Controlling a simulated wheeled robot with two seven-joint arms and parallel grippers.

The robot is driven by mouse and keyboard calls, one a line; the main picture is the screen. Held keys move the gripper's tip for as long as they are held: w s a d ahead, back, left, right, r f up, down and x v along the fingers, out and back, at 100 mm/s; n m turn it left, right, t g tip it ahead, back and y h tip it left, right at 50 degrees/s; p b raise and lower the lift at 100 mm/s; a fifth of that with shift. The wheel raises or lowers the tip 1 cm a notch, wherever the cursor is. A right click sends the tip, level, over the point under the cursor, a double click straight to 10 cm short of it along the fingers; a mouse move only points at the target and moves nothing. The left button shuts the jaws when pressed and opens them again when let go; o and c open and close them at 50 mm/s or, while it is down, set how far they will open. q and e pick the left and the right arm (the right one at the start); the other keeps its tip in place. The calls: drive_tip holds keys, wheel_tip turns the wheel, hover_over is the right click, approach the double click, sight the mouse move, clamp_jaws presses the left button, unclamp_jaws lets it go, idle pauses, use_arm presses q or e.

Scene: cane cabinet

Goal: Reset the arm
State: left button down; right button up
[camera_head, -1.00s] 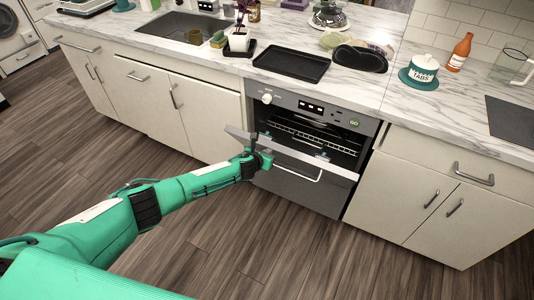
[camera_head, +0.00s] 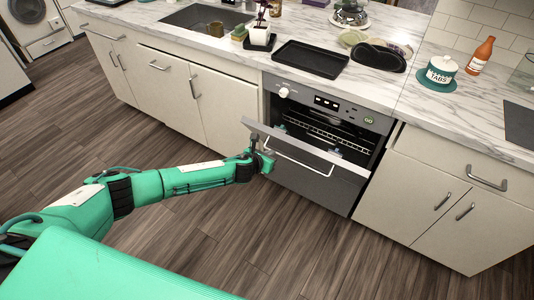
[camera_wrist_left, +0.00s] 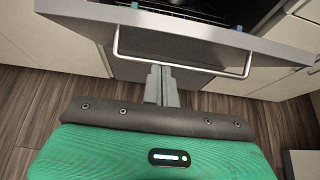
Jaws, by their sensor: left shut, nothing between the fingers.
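My left arm (camera_head: 150,188) reaches in from the lower left of the head view. My left gripper (camera_head: 265,160) is by the left end of the oven door, in front of the oven. In the left wrist view its fingers (camera_wrist_left: 161,78) are together and empty, pointing at the oven door handle (camera_wrist_left: 183,67). Whether they touch the handle or door is hard to tell. The oven door (camera_head: 307,152) is partly open, tilted outward, with the rack visible inside. My right gripper is not in view.
White cabinets flank the oven. A sink (camera_head: 207,18) is at the back left. The wooden floor (camera_head: 215,240) in front is clear.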

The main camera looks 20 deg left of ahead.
use_arm(q)
drive_tip(key=shift+r+v, duration=0.2)
drive_tip(key=shift+v, duration=0.9)
drive_tip(key=shift+w, duration=0.1)
drive_tip(key=s+a+f+n+g+y, duration=0.1)
drive_tip(key=s+a+f+n+g, duration=0.2)
drive_tip(key=s+f+n, duration=1.05)
drive_tip(key=s+a+f+n+g+y, duration=0.2)
drive_tip(key=s+f+n, duration=0.75)
drive_tip(key=f, duration=0.75)
drive_tip(key=s+f+n+g, duration=0.2)
drive_tip(key=s+f+n, duration=0.2)
drive_tip(key=s, duration=0.9)
drive_tip(key=s+f+n+g, duration=0.1)
drive_tip(key=s+f+n, duration=0.3)
drive_tip(key=s, duration=0.9)
drive_tip(key=s+f+n+g, duration=0.2)
drive_tip(key=s+f+n, duration=0.3)
drive_tip(key=s, duration=0.8)
drive_tip(key=shift+a+n+g, duration=0.3)
drive_tip(key=shift+a, duration=0.2)
